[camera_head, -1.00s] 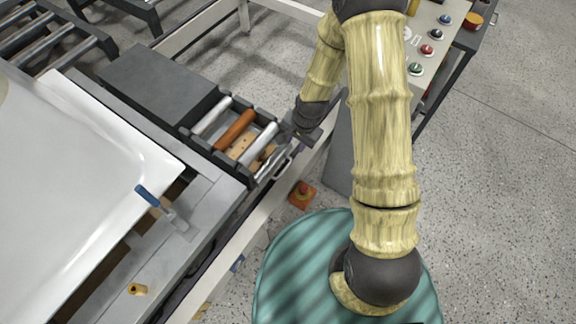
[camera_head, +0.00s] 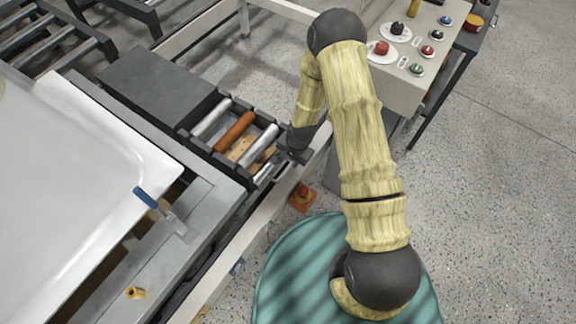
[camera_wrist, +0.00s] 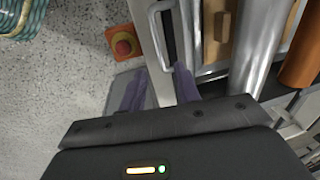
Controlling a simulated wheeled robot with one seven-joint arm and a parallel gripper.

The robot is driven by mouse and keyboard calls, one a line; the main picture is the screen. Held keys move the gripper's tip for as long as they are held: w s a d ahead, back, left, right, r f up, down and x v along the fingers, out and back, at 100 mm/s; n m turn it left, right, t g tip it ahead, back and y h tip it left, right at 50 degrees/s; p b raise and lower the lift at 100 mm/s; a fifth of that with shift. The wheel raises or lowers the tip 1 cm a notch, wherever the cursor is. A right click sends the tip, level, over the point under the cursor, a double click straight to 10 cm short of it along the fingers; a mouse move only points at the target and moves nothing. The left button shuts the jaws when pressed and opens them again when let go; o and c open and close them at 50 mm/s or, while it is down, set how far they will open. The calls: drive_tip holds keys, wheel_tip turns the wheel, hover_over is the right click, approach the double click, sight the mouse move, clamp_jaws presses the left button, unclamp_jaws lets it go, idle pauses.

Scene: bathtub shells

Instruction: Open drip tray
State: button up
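The drip tray's front, a light panel with a pale bar handle (camera_wrist: 155,32), shows at the top of the wrist view. In the head view the panel is mostly hidden by my gripper, at the outer end of a dark frame with rollers (camera_head: 234,131). My gripper (camera_wrist: 157,88) is open and empty, its two purplish fingers apart. The fingertips are at the lower end of the handle, the right one close beside it; I cannot tell whether they touch. In the head view my gripper (camera_head: 294,156) is at the frame's outer end.
A red button on an orange box (camera_head: 303,196) is below the gripper, near the pale rail. A white tub shell (camera_head: 70,190) lies left, with a blue-handled tool (camera_head: 147,198) on the grey ledge. A control panel (camera_head: 410,70) stands at upper right.

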sight(287, 168)
drive_tip(key=f, duration=0.4)
drive_tip(key=a+f, duration=0.1)
drive_tip(key=f, duration=0.1)
drive_tip(key=shift+w, duration=0.35)
drive_tip(key=shift+r, duration=0.1)
clamp_jaws()
